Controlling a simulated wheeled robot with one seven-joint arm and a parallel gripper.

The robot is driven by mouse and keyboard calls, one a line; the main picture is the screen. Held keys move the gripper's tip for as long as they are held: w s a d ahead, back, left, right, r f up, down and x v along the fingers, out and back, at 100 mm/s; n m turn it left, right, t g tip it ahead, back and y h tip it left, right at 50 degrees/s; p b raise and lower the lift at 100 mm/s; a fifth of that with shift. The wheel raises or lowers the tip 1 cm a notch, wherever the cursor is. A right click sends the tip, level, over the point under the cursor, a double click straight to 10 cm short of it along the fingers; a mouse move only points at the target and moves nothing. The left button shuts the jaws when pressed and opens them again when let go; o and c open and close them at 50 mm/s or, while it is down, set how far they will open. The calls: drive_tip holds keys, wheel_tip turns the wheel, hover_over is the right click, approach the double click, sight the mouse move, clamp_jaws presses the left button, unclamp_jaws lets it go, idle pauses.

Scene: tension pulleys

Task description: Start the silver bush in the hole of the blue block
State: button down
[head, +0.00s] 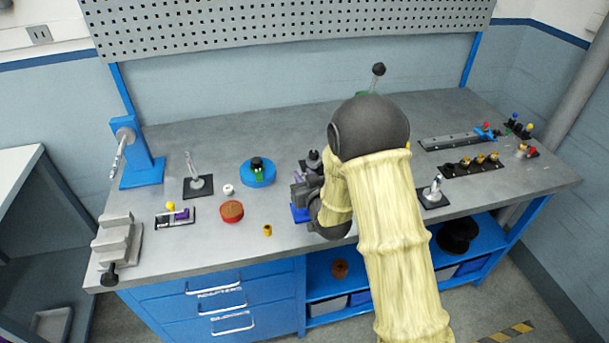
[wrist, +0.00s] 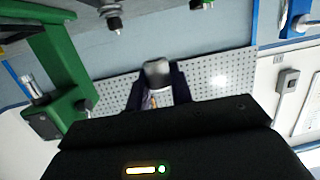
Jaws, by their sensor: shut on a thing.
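My gripper (head: 306,191) is over the front middle of the bench, partly hidden by my own arm. In the wrist view, my gripper (wrist: 157,88) has its two dark fingers shut on the silver bush (wrist: 158,70), a short grey cylinder showing between the fingertips. The blue block (head: 299,213) shows only in part in the head view, right below the gripper. Its hole is hidden. I cannot tell whether the bush touches the block or sits in its hole.
A red-brown round piece (head: 232,211), a small brass bush (head: 267,230) and a blue round tray (head: 258,179) stand to the left. A green frame (wrist: 62,65) rises close by in the wrist view. A black rack (head: 471,166) lies to the right.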

drive_tip(key=shift+f, duration=0.1)
drive_tip(key=shift+f+b, duration=1.7)
drive_tip(key=shift+f, duration=1.7)
drive_tip(key=shift+f+b, duration=0.2)
drive_tip(key=shift+b, duration=0.45)
drive_tip(key=shift+b, duration=0.4)
drive_tip(key=shift+f+b, duration=0.5)
drive_tip(key=shift+b, duration=0.05)
drive_tip(key=shift+r, duration=0.1)
drive_tip(key=shift+r, duration=0.2)
drive_tip(key=shift+f+b, duration=0.1)
drive_tip(key=shift+b, duration=0.35)
